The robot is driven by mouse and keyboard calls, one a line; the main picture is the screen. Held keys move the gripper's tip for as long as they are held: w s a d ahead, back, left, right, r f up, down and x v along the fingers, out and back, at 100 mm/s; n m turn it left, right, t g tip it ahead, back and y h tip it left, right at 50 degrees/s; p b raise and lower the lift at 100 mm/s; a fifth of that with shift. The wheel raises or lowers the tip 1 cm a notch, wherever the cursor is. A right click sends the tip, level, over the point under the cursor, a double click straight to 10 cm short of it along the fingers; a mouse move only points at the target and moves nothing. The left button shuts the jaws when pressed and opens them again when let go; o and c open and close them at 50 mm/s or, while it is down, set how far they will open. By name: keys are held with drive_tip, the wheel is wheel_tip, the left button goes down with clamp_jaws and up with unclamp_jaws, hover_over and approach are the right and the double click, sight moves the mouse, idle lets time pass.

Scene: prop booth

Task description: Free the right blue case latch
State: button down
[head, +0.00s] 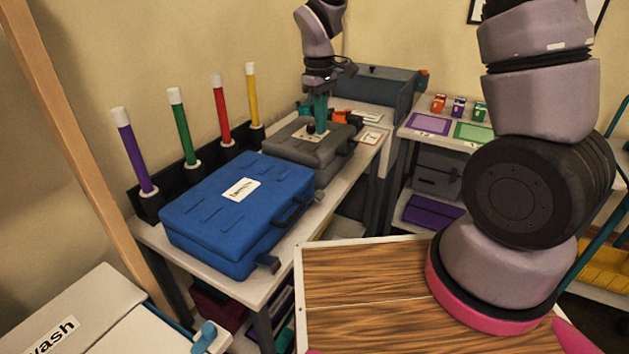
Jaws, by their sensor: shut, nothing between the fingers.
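A closed blue case (232,222) with a white label lies flat on the long white-topped bench, its handle side facing right. Its dark handle (293,208) is at the middle of that side. One dark latch (268,263) shows at the near corner, sticking outward. The other, at the far right end (320,193), is small and partly merges with the grey case behind; I cannot tell whether it is fastened. My gripper (318,130) points down over the grey case (308,144), beyond the blue case. Its teal fingers are together and empty. Contact with the grey case is unclear.
Purple, green, red and yellow sticks (182,127) stand in a black rack (190,179) behind the blue case. A grey toolbox (383,88) and an orange-red item (346,117) are near my gripper. A wooden post (92,160) stands at left.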

sight(315, 180)
drive_tip(key=a+f+n, duration=0.2)
drive_tip(key=a+f, duration=0.1)
drive_tip(key=f, duration=0.3)
drive_tip(key=shift+s+f+g+h, duration=0.15)
drive_tip(key=shift+f+g+h, duration=0.15)
drive_tip(key=shift+f+h, duration=0.1)
drive_tip(key=f, duration=0.6)
drive_tip(key=d+f, duration=0.1)
drive_tip(key=f, duration=0.2)
drive_tip(key=shift+s+d+f, duration=0.1)
drive_tip(key=shift+s+f, duration=0.3)
drive_tip(key=shift+d, duration=0.15)
